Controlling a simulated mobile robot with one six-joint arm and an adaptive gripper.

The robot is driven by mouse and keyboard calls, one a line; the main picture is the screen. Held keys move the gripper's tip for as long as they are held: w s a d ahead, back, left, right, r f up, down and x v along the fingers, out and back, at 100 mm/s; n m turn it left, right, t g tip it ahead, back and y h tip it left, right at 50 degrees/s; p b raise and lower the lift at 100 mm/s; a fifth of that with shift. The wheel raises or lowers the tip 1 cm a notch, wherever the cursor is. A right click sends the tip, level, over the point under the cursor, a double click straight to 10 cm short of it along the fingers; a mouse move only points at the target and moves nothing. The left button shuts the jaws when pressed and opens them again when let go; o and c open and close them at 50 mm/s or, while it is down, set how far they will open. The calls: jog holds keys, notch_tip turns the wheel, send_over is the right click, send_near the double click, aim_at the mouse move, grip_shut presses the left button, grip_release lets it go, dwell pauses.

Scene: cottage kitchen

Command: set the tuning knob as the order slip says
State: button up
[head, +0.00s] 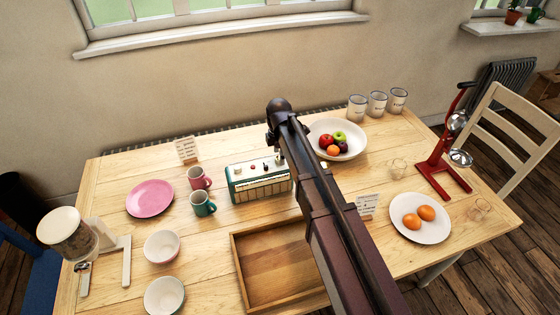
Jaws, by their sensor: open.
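A green and cream radio (260,182) stands on the table left of my arm. Small knobs (265,163) show on its top; which is the tuning knob and where it points are too small to tell. A small white card (187,150) with lines of writing stands at the back left. Another written card (367,205) stands right of my arm. Neither can be read, so I cannot tell which is the order slip. My gripper (280,153) is mostly hidden by my arm, above the radio's right end. It is open; contact with the radio cannot be judged.
A wooden tray (241,268) lies in front of the radio. Pink (199,179) and green (203,204) mugs stand close to its left. A fruit bowl (355,153) stands to the right. A plate with oranges (421,231) and a red-framed device (440,172) are farther right.

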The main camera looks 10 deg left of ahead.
jog(key=shift+f, duration=0.45)
grip_shut()
